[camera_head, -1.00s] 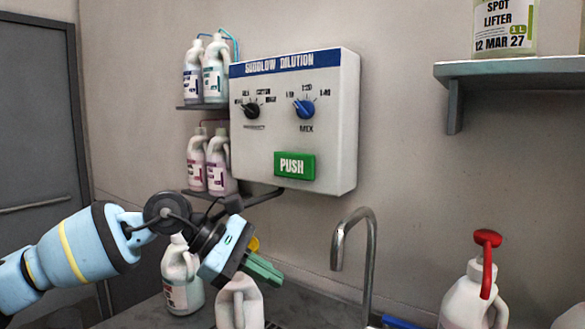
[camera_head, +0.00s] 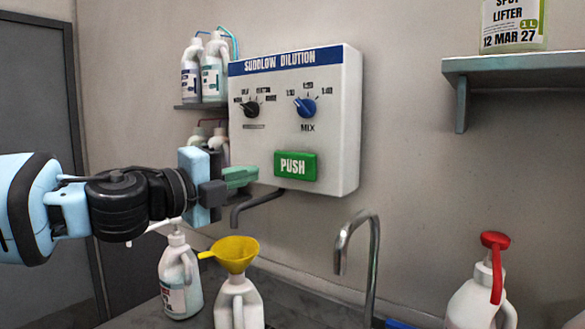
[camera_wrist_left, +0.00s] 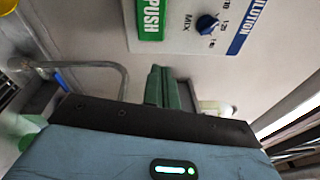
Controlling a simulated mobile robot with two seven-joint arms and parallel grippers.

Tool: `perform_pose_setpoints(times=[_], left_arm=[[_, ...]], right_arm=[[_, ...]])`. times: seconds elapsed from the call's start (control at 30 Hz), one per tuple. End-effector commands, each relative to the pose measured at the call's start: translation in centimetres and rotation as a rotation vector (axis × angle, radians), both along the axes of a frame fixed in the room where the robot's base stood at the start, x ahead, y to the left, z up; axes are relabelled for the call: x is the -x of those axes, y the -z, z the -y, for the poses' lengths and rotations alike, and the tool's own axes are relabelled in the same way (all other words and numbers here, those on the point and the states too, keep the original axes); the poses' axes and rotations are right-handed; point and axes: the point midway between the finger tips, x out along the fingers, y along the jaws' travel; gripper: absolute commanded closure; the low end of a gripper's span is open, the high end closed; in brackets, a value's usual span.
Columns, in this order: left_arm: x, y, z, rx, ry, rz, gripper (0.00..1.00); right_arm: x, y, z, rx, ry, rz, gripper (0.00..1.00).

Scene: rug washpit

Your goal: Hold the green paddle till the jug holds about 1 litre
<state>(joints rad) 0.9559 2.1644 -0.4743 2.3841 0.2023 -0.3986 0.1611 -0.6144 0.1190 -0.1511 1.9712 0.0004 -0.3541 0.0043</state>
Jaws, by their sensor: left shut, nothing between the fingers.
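The green PUSH paddle (camera_head: 296,165) is on the lower front of the white dilution box (camera_head: 335,120); it also shows at the top of the left wrist view (camera_wrist_left: 150,20). My left gripper (camera_head: 243,177) has green fingers, shut and empty, just left of the paddle and apart from it. Its fingers also show in the left wrist view (camera_wrist_left: 163,87). A white jug (camera_head: 238,303) stands below with a yellow funnel (camera_head: 234,253) in its mouth, under the dark spout (camera_head: 243,212). The liquid level in the jug cannot be seen. My right gripper is not in view.
A blue dial (camera_head: 304,107) and a black dial (camera_head: 250,109) sit above the paddle. A labelled white bottle (camera_head: 179,283) stands left of the jug, a metal tap (camera_head: 373,260) to the right, and a red-topped bottle (camera_head: 480,300) farther right. A shelf (camera_head: 510,68) juts from the wall.

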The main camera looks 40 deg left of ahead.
Motion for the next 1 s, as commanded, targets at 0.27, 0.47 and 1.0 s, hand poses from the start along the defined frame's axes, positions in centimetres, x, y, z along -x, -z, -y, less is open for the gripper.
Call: perform_pose_setpoints(times=[0.27,0.47,1.0], left_arm=[[0.9,0.7,-2.0,0.178,-0.166,-0.045,1.0],[0.9,0.7,-2.1,0.19,-0.176,-0.047,1.0],[-2.9,1.2,-2.6,0.186,-0.175,-0.055,1.0]], right_arm=[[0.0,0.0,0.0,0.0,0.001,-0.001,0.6],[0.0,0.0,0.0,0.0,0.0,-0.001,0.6],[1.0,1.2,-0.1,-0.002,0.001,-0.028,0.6]])
